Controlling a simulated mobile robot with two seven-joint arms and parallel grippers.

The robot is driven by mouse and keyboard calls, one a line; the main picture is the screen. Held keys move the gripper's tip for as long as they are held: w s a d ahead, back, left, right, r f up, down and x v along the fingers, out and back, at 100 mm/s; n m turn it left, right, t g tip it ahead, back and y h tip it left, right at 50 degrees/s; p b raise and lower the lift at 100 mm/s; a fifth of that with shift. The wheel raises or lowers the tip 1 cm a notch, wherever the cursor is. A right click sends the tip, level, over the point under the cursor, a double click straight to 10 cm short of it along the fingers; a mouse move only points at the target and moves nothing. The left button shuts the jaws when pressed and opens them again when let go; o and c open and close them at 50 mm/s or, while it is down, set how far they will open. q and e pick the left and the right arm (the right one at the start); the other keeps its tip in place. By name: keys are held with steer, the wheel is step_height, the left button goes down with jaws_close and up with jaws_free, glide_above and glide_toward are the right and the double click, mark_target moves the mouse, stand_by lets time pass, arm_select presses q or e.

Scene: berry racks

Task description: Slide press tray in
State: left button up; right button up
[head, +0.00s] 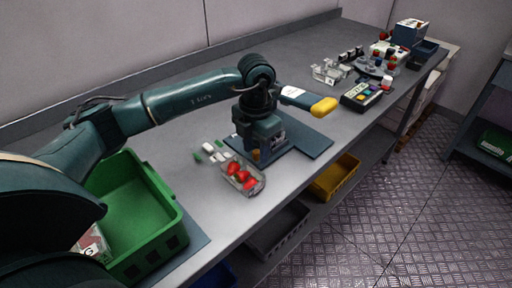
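A dark blue base plate (310,143) lies on the bench, with a lever ending in a yellow handle (324,107) above it; this looks like the press. My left gripper (257,152) points down over the plate's left part and hides much of what stands there. Its fingertips are too small and dark to tell whether they are open or shut. A clear punnet of red strawberries (241,174) sits just in front of it, at the bench's front side. I cannot clearly make out a tray under the punnet. My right gripper is not in view.
A green crate (162,190) stands at left with a punnet inside. Small white and green pieces (208,147) lie behind the strawberries. A keypad device (362,94) and clear empty punnets (329,71) are farther right. A yellow bin (335,178) sits below the bench.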

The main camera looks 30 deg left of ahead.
arm_select(q)
steer(key=shift+f, duration=0.3)
steer(key=shift+c, duration=0.4)
jaws_close()
